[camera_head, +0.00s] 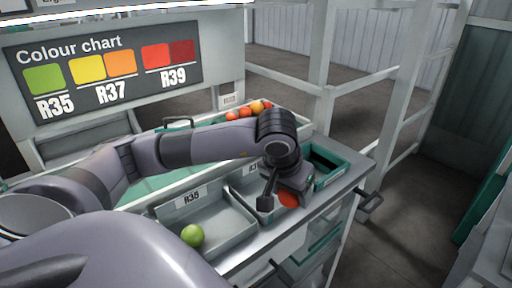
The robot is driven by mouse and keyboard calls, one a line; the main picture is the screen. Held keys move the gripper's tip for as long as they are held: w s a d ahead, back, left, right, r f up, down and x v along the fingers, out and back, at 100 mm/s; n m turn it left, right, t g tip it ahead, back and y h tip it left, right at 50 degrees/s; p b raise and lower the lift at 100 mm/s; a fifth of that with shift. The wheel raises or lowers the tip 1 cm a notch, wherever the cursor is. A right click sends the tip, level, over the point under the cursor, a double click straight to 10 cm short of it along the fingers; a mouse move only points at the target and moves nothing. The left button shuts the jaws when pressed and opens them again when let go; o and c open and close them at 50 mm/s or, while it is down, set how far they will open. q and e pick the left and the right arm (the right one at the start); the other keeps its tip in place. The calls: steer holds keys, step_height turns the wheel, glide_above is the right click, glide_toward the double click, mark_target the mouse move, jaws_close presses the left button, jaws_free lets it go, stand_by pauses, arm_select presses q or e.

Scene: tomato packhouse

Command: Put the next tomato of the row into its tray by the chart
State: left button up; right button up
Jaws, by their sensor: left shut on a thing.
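My left gripper (279,199) is shut on an orange-red tomato (289,198), held over the front of the trays at the right. The gripper hides part of the tomato. The R35 tray (235,232) holds one green tomato (192,235). A second grey tray (240,187) is beside it, its label mostly hidden by my arm. Several red and orange tomatoes (257,107) lie in a row at the back. The colour chart (105,68) shows green for R35, yellow and orange for R37, red and dark red for R39. My right gripper is not in view.
A teal-rimmed bin (350,161) with a dark inside stands at the right end of the counter. A dark handle (371,202) sticks out at the counter's right edge. A pale metal frame (397,90) stands behind it. The floor at the right is clear.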

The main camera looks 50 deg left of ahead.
arm_select(q)
steer(key=a+r+n, duration=0.2)
steer(key=a+r, duration=0.2)
steer(key=a, duration=0.5)
steer(key=shift+y, duration=0.3)
steer(key=f+b, duration=0.3)
steer(key=f, duration=0.1)
steer(key=f+b, duration=0.4)
steer(key=shift+w+a+f, duration=0.2)
steer(key=shift+f, duration=0.5)
steer(key=shift+f+b, duration=0.2)
steer(key=shift+b, duration=0.2)
steer(key=shift+f+b, duration=0.6)
steer(key=shift+f, duration=0.1)
steer(key=o, duration=0.8)
steer(key=shift+c, duration=1.4)
